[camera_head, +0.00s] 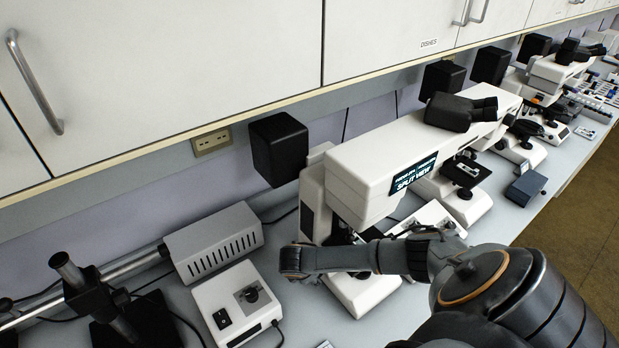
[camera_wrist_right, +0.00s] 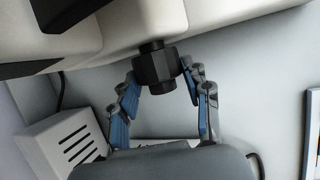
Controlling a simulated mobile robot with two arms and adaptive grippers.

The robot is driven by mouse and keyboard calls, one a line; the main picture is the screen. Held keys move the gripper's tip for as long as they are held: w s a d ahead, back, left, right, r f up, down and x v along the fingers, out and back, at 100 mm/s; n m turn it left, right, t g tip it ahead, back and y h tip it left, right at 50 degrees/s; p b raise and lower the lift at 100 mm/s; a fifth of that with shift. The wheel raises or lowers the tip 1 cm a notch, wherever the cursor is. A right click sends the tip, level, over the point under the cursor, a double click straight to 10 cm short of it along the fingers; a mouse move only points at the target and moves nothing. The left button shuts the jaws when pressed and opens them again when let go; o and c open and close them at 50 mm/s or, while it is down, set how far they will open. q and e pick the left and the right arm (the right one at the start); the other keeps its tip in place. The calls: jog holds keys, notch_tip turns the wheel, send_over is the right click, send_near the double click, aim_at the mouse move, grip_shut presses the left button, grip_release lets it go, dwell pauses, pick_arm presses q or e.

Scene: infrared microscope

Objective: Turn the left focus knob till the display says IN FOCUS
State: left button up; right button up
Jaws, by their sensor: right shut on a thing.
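The infrared microscope (camera_head: 365,165) stands on the bench. Its small display (camera_head: 413,174) has a bright line reading SPLIT VIEW; the line above it is too small to read surely. In the right wrist view a black faceted focus knob (camera_wrist_right: 156,66) sticks out below the pale microscope body. My right gripper (camera_wrist_right: 160,78) has its two blue-padded fingers closed on either side of this knob. In the head view my right arm reaches in from the right across the microscope's front, and hides the knob and fingers. My left gripper is not in view.
A white control box (camera_head: 238,305) with a dial and a grey vented box (camera_head: 213,243) stand left of the microscope. White cupboards (camera_head: 170,70) hang above the bench. More microscopes (camera_head: 460,172) stand further right along it.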

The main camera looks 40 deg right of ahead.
jog(key=shift+s+f+t, duration=0.1)
jog(key=shift+s+t, duration=0.15)
jog(key=shift+t, duration=0.45)
jog(key=shift+s+f+m+t, duration=0.1)
jog(key=shift+m+t, duration=0.2)
jog(key=shift+t, duration=0.1)
jog(key=shift+s+f+t+h+b, duration=0.1)
jog(key=shift+f+t+h+b, duration=0.25)
jog(key=shift+t, duration=0.45)
jog(key=t+b, duration=0.2)
jog(key=b, duration=0.2)
jog(key=m+t+h+b, duration=0.1)
jog(key=t+b, duration=0.1)
jog(key=b, duration=0.3)
jog(key=m+t+h+b, duration=0.1)
jog(key=t+b, duration=0.2)
jog(key=b, duration=0.1)
jog(key=shift+s+f, duration=0.15)
jog(key=shift+f, duration=0.25)
jog(key=shift+r+m+t+b, duration=0.35)
jog(key=shift+t+b, duration=0.25)
jog(key=shift+b, duration=0.65)
jog(key=shift+h, duration=0.25)
jog(key=o, duration=1.2)
jog(key=shift+c, duration=0.2)
